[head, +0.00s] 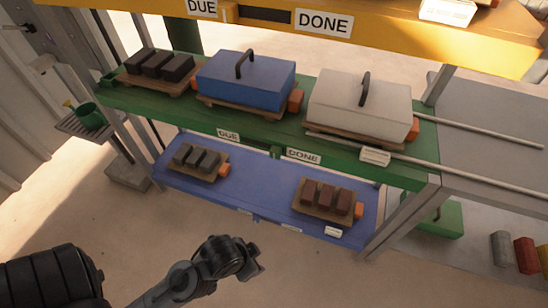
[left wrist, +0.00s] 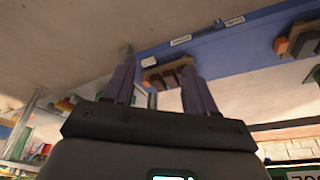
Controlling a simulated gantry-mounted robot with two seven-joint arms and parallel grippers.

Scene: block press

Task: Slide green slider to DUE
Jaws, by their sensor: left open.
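The green shelf (head: 345,160) carries a DUE label (head: 228,135) and, to its right, a DONE label (head: 303,157) on its front edge. A small dark green slider (head: 276,152) sits between them, closer to DONE. My left gripper (head: 255,259) is low in front of the shelves, below the blue shelf's front edge and apart from the slider. In the left wrist view its two fingers (left wrist: 158,62) are spread with nothing held. That view faces the blue shelf and its labels; I cannot make out the green slider there. My right gripper is not in view.
The blue shelf (head: 270,195) below holds two pallets of blocks. A blue covered box (head: 245,82) and a white one (head: 358,105) stand on the green shelf. The yellow shelf (head: 400,35) is above. The floor in front is clear.

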